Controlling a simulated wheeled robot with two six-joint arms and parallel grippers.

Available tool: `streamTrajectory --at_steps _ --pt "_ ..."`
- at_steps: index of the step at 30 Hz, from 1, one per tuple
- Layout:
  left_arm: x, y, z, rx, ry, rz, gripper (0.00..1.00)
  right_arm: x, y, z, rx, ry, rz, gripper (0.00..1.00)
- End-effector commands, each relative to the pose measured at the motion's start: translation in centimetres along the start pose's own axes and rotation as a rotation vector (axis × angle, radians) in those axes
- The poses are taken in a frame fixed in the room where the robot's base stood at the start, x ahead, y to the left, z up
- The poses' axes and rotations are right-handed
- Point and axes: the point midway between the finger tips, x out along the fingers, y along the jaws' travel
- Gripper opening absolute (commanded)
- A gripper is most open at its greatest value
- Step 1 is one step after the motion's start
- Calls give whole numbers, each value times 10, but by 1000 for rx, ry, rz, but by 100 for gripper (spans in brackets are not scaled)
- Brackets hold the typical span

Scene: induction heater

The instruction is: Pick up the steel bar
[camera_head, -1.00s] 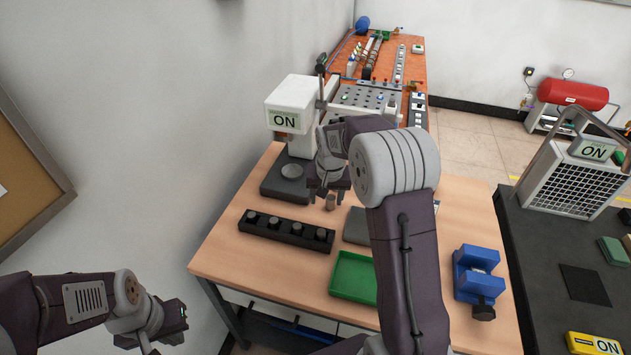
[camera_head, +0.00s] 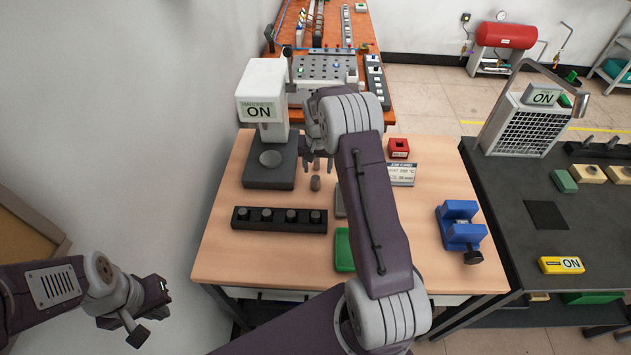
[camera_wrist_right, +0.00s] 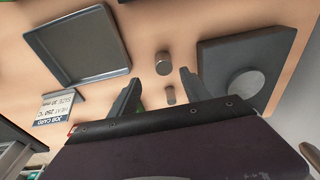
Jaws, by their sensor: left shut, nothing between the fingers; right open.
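A short grey cylinder, apparently the steel bar (camera_head: 315,184), stands upright on the wooden table in the head view. It also shows in the right wrist view (camera_wrist_right: 163,63), a little beyond my fingertips. My right gripper (camera_head: 318,165) is open just above and behind it in the head view. In the right wrist view the fingers (camera_wrist_right: 160,92) are spread apart. A smaller grey piece (camera_wrist_right: 170,95) shows between them; I cannot tell what it is or whether it is touched. My left gripper (camera_head: 160,290) is shut and empty at the lower left, away from the table.
A black rack with several pegs (camera_head: 279,226) lies in front of the bar. The white tester (camera_head: 264,95) stands behind left. A grey tray (camera_wrist_right: 85,45), a green tray (camera_head: 343,250), a blue vise (camera_head: 460,232) and a red block (camera_head: 398,147) share the table (camera_head: 225,262).

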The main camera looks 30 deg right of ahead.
Motion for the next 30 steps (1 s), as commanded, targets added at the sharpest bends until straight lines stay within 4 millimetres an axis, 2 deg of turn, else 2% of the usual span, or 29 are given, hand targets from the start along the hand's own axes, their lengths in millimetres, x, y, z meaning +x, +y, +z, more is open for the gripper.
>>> streamTrajectory --at_steps 6,12,16,19,27,30 --pt "-8 0 -1 0 0 0 0 31 0 1 0 -3 1 56" --pt "-13 0 -2 0 0 0 0 41 -2 1 -1 -4 1 56" --pt "-24 0 -3 0 0 0 0 65 -6 2 -2 -5 1 56" --pt "-24 0 -3 0 0 0 0 81 -6 1 -1 -4 1 56" --pt "-23 0 -2 0 0 0 0 87 -6 1 -1 -1 0 56" --pt "-23 0 -2 0 0 0 0 87 -6 1 -1 -1 0 28"
